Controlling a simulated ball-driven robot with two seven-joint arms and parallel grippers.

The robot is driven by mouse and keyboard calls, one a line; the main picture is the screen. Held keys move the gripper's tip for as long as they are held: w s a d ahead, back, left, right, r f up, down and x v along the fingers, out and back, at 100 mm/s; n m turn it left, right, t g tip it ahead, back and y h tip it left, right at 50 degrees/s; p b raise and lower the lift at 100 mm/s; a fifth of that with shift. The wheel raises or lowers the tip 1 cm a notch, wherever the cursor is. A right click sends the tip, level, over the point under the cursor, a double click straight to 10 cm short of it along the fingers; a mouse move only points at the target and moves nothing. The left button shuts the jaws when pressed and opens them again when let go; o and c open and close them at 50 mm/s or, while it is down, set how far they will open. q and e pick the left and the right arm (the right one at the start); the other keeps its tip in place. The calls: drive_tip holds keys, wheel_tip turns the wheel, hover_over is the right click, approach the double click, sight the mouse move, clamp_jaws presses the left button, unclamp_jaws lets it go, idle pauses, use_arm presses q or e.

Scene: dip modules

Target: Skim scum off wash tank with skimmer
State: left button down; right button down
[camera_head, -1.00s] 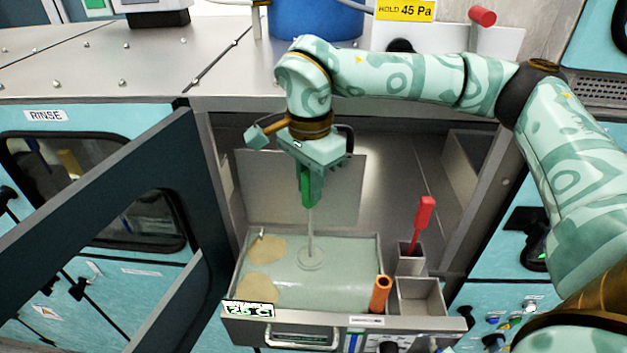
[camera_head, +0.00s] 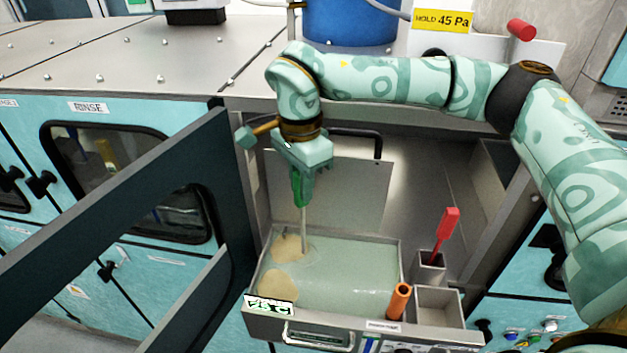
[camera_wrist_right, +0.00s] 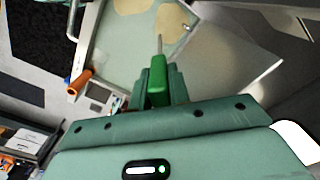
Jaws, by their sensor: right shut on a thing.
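The wash tank (camera_head: 350,272) is an open tray of pale green liquid inside the open cabinet. Two tan scum patches float at its left side: a rear one (camera_head: 287,250) and a front one (camera_head: 277,287). My right gripper (camera_head: 300,180) is above the tank's left rear part and shut on the green handle of the skimmer (camera_head: 303,222). The skimmer's thin rod points down, and its lower end meets the liquid at the right edge of the rear patch. The skimmer's head is hard to make out. The handle also shows in the right wrist view (camera_wrist_right: 157,80). My left gripper is not in view.
An orange-handled tool (camera_head: 398,300) stands at the tank's front right corner. A red-handled tool (camera_head: 446,232) stands in a narrow holder behind an empty square bin (camera_head: 440,306). The open dark cabinet door (camera_head: 120,225) stands left of the tank.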

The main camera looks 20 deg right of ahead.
drive_tip(key=shift+w+a+p, duration=0.2)
drive_tip(key=shift+w+a, duration=0.3)
drive_tip(key=shift+a, duration=0.25)
drive_tip(key=shift+w+a+p, duration=0.15)
drive_tip(key=shift+w+a, duration=0.35)
drive_tip(key=shift+a, duration=0.25)
drive_tip(key=shift+s, duration=0.1)
drive_tip(key=s+a+b, duration=0.1)
drive_tip(key=s+a, duration=0.3)
drive_tip(key=s, duration=0.3)
drive_tip(key=shift+a+b, duration=0.3)
drive_tip(key=shift+b, duration=0.1)
drive_tip(key=shift+d, duration=0.1)
drive_tip(key=s+d, duration=0.2)
drive_tip(key=d, duration=0.1)
drive_tip(key=shift+d+b, duration=0.1)
drive_tip(key=shift+b, duration=0.2)
